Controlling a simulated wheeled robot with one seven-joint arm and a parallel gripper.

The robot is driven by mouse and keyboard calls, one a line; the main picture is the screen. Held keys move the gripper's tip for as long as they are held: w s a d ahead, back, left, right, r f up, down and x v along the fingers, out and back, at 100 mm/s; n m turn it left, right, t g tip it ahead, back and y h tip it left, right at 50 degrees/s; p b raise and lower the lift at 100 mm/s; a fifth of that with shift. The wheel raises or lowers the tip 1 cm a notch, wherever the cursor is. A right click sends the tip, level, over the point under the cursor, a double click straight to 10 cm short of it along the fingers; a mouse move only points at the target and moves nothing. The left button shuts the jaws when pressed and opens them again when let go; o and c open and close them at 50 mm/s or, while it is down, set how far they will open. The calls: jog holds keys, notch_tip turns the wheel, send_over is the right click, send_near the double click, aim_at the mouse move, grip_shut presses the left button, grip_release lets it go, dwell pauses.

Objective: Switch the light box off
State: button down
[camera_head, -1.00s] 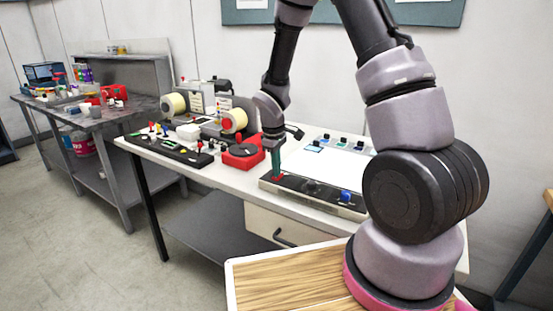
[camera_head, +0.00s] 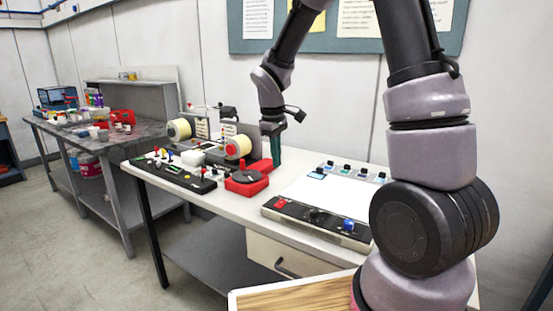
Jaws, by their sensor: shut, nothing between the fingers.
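The light box (camera_head: 332,196) lies on the right part of the white bench, its top panel plain white. I cannot tell from its brightness whether it is lit. Its dark front strip carries a red switch (camera_head: 281,203) at the left end, a black knob (camera_head: 317,216) in the middle and a blue knob (camera_head: 348,225) at the right. The tilt of the red switch is too small to read. My gripper (camera_head: 276,162) points down with teal fingers shut and empty, behind the red switch and apart from it, near the light box's back left corner.
A black control strip (camera_head: 170,174) lies at the front left. Small blue and green items (camera_head: 345,170) line the light box's back edge.

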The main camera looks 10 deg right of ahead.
aim_at(283, 201)
jog(key=shift+w+d, duration=0.1)
jog(key=shift+w+d+r, duration=0.15)
jog(key=shift+w+d, duration=0.3)
jog(key=shift+d, duration=0.05)
dwell(0.4)
jog(key=f, duration=0.9)
jog(key=w+d+f, duration=0.1)
jog(key=f, duration=0.3)
jog(key=shift+w+f, duration=0.1)
jog(key=shift+f, duration=0.25)
jog(key=shift+d+f, duration=0.1)
jog(key=shift+f, duration=0.05)
